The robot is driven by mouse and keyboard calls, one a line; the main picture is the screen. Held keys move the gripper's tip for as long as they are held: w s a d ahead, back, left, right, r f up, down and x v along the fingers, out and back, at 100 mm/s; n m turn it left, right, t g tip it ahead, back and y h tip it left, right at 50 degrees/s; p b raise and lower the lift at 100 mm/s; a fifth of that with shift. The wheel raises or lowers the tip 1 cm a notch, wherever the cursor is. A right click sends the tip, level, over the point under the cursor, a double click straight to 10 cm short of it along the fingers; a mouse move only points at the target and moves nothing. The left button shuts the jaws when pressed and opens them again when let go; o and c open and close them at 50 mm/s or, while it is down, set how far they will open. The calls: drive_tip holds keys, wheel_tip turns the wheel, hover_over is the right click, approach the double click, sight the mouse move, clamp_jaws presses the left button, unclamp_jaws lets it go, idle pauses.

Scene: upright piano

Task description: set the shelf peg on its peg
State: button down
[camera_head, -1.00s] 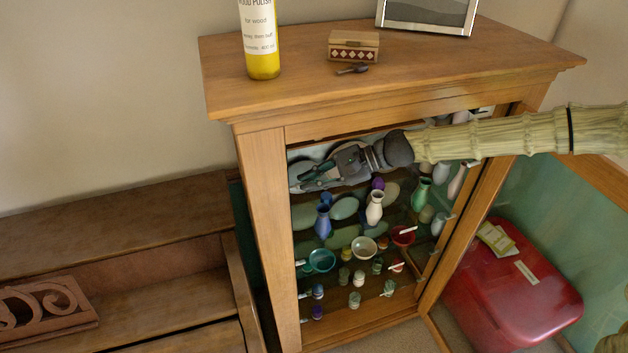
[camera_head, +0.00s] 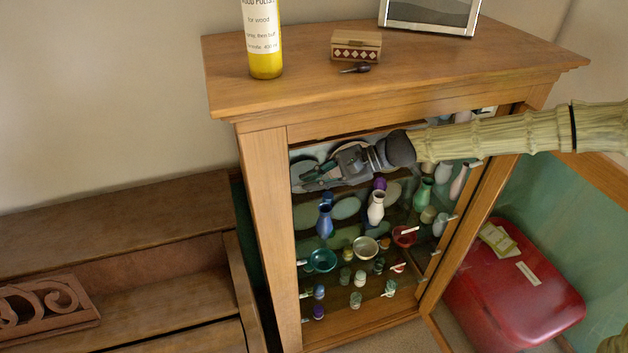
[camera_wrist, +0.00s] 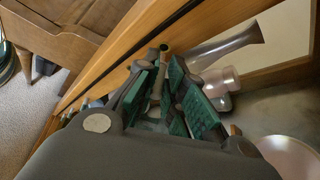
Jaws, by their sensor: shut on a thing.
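My gripper (camera_head: 316,178) reaches from the right into the open cabinet (camera_head: 262,220), just under its top and near the left inner side. In the wrist view my gripper's green-padded fingers (camera_wrist: 172,98) are shut on a small, narrow pale piece (camera_wrist: 157,84), apparently the shelf peg. Its outline is mostly hidden by the pads.
Below my gripper stand a blue vase (camera_head: 325,221), a white vase (camera_head: 376,208), a teal bowl (camera_head: 323,261) and several small jars on clear shelves. A bottle (camera_head: 263,40) and a small box (camera_head: 356,45) stand on top. A red bin (camera_head: 515,290) is at right.

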drive_tip(key=shift+s+a+b, duration=0.2)
drive_tip(key=shift+s+a, duration=0.05)
drive_tip(key=shift+a, duration=0.5)
drive_tip(key=shift+s+a+b, duration=0.2)
drive_tip(key=shift+s+a, duration=0.05)
drive_tip(key=shift+a, duration=0.45)
idle(2.8)
drive_tip(key=c, duration=1.4)
unclamp_jaws()
drive_tip(key=shift+c, duration=0.2)
drive_tip(key=v, duration=1.2)
drive_tip(key=shift+w+f, duration=0.1)
